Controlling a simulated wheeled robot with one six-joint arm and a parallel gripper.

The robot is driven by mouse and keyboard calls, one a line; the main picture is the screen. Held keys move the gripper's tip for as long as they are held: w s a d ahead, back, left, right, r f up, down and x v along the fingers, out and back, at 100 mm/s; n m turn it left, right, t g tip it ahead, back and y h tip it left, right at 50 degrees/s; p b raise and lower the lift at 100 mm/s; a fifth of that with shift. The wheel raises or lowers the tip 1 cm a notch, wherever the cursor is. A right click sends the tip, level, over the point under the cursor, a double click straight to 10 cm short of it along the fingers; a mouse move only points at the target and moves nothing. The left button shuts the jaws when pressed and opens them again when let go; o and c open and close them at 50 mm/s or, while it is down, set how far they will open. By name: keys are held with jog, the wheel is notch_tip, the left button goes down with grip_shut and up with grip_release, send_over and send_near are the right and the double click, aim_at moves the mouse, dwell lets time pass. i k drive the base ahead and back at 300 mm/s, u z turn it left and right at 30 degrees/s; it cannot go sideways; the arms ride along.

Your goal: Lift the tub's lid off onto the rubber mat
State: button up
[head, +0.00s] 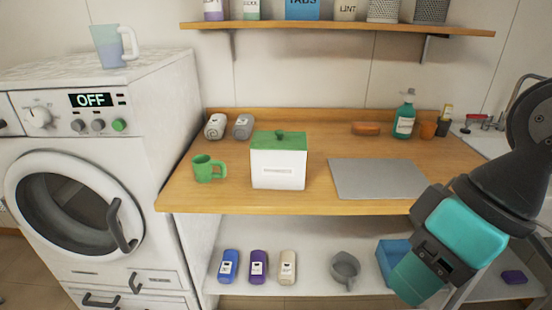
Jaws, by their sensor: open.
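A white square tub (278,172) stands upright on the wooden counter, left of its middle. Its green lid (279,141) with a small round knob sits on top of it. A flat grey mat (378,179) lies on the counter to the right of the tub, with a gap of bare wood between them. The mat is bare. My arm reaches in at the right, in front of the counter's right end. Its fingers do not show, so my gripper cannot be seen.
A green mug (207,168) stands just left of the tub, with two rolled towels (228,127) behind. A teal bottle (404,119), orange cup (428,130) and reddish bar (365,129) stand behind the mat. A shelf (340,29) hangs above. A washing machine (160,110) is at left.

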aim_at(278, 140)
jog(key=u, duration=0.5)
jog(key=k, duration=0.6)
jog(key=z, duration=0.4)
jog(key=i, duration=1.2)
jog(key=u, duration=0.45)
jog(key=i, duration=0.45)
jog(key=u, duration=0.6)
